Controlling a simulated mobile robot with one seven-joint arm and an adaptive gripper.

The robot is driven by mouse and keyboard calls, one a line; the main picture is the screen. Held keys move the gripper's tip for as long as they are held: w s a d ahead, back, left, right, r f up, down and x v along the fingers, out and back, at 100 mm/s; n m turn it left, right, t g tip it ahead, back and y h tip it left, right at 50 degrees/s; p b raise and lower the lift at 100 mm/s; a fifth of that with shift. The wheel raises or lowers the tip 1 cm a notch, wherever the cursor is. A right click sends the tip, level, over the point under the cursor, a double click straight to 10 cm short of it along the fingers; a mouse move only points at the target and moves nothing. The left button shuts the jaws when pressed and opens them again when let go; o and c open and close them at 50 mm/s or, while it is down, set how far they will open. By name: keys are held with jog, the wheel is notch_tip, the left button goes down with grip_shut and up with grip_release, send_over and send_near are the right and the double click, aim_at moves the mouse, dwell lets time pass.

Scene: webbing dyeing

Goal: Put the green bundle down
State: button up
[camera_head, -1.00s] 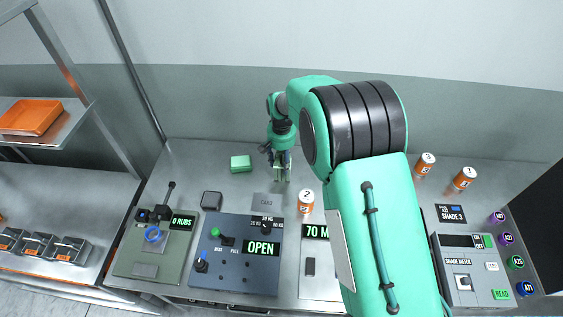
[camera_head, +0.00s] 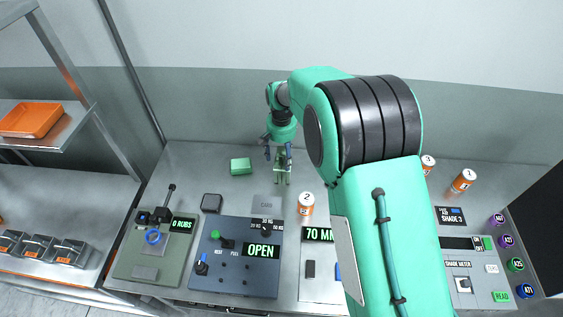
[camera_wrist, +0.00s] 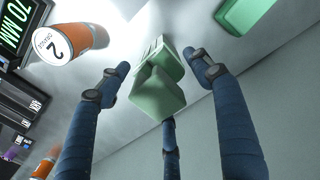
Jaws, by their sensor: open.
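The pale green bundle (camera_head: 282,175) appears to stand on the metal bench below my gripper (camera_head: 278,157). In the wrist view the bundle (camera_wrist: 158,92) sits between the spread fingers of my gripper (camera_wrist: 158,64), with gaps on its left and right sides. The fingers are open, and the third finger is behind the bundle's near end. Whether that finger touches the bundle I cannot tell.
A brighter green block (camera_head: 241,166) lies to the left, also in the wrist view (camera_wrist: 246,14). An orange can marked 2 (camera_head: 306,203) stands at front right. A grey card plate (camera_head: 265,203) and the OPEN panel (camera_head: 235,268) lie in front. Bare bench is behind the block.

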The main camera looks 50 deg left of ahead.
jog(key=shift+r, duration=3.6)
